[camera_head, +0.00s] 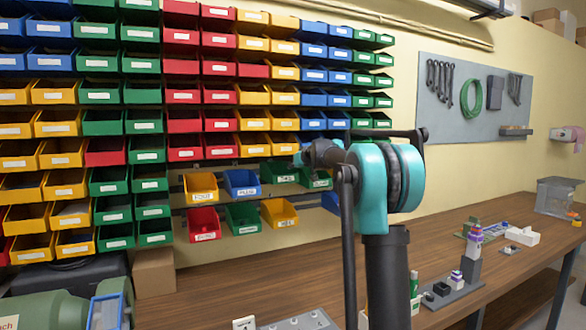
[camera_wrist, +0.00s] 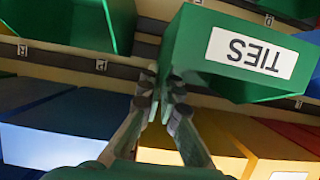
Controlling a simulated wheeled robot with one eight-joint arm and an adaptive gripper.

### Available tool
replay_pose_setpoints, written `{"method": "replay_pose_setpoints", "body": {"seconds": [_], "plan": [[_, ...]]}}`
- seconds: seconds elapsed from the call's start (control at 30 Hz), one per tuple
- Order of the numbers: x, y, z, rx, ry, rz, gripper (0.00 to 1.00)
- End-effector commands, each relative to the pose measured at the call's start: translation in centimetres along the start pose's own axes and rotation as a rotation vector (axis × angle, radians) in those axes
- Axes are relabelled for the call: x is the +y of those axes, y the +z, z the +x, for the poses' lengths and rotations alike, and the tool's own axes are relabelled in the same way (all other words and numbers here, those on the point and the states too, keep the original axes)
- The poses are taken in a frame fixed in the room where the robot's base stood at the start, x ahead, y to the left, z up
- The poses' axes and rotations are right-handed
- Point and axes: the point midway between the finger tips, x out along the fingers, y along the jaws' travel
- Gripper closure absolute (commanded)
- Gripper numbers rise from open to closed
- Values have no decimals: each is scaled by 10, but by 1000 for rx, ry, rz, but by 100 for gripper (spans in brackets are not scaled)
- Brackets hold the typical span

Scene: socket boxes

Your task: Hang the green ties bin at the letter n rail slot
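The green ties bin (camera_wrist: 232,62) is close to the camera in the wrist view, its white TIES label upside down. In the head view a green bin with a TIES-like label (camera_head: 279,171) is beside my gripper (camera_head: 298,158), in front of the rail area. In the wrist view my gripper (camera_wrist: 160,82) has its fingertips close together at the bin's rim corner and appears shut on its thin wall. I cannot make out a letter n slot.
Another green bin (camera_wrist: 72,22) is beside the ties bin. Blue (camera_wrist: 55,130) and yellow (camera_wrist: 245,145) bins crowd the fingers. In the head view, a yellow bin (camera_head: 201,186) and a blue bin (camera_head: 241,182) hang left of it. A wooden bench (camera_head: 460,240) lies below.

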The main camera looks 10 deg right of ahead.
Motion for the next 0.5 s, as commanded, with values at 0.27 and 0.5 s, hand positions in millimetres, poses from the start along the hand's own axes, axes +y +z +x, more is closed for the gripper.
{"method": "replay_pose_setpoints", "body": {"seconds": [0.27,0.5], "plan": [[0,0,0,-1,0,0,100],[0,5,2,0,0,0,100]]}}
